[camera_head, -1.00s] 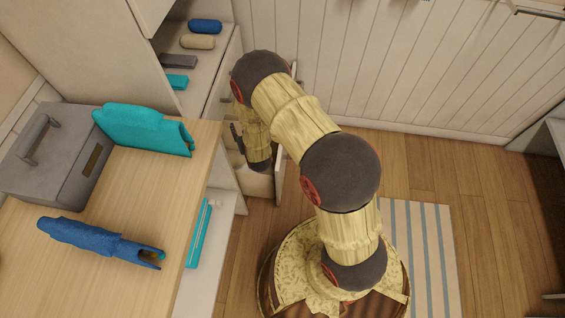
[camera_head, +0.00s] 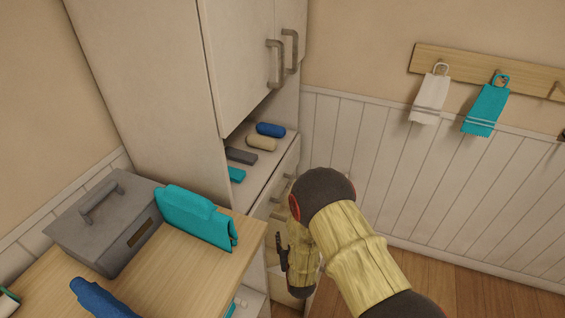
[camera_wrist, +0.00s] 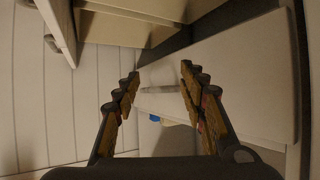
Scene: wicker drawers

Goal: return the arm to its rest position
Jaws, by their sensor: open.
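My gripper (camera_wrist: 160,85) is open in the wrist view, its two fingers spread apart with nothing held between them. Beyond the fingers is a pale drawer front (camera_wrist: 235,75) with a light handle (camera_wrist: 157,89) that shows in the gap. I cannot tell whether the fingers touch it. In the head view my arm (camera_head: 350,245) reaches from the lower right toward the drawers of the tall cabinet, with the forearm bent down beside them. The fingertips are hidden there.
The tall cabinet (camera_head: 165,75) has an open shelf with a blue roll (camera_head: 270,130) and a beige roll (camera_head: 261,143). Towels (camera_head: 485,108) hang on the right wall.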

